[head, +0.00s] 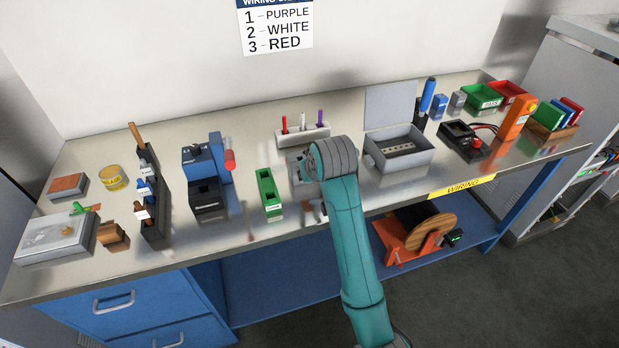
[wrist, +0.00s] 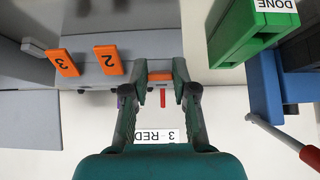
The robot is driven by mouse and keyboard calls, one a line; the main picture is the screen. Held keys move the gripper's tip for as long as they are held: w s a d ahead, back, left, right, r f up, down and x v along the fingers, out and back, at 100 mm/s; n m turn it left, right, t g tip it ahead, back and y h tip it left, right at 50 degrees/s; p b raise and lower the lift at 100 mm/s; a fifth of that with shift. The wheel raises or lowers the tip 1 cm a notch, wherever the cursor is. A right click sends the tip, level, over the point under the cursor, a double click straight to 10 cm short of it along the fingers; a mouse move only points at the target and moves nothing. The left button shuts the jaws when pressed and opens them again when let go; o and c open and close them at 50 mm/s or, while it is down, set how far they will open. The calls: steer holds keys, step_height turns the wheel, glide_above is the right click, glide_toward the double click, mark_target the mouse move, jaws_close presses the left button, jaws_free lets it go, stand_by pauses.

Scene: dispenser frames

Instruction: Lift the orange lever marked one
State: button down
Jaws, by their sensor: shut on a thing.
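In the wrist view my gripper (wrist: 164,92) is shut on an orange lever (wrist: 160,76) at the face of a grey block (wrist: 150,47). Only a sliver of this lever shows between the fingertips, and its number is hidden. Two more orange levers stand to its left, marked 2 (wrist: 109,60) and 3 (wrist: 63,63). In the head view my own arm covers my gripper and the levers; only part of the grey block (head: 295,165) shows.
A green DONE tray (wrist: 240,40) is close to the right of my gripper. A blue press (head: 217,160) with a red handle (wrist: 311,156) stands beyond it. A grey open box (head: 400,160) and a rack (head: 318,132) with red, white and purple pieces are nearby.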

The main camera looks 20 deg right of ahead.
steer(key=shift+w+r+g, duration=0.25)
steer(key=shift+r+g, duration=0.1)
steer(key=shift+g, duration=0.45)
steer(key=c, duration=0.9)
jaws_free()
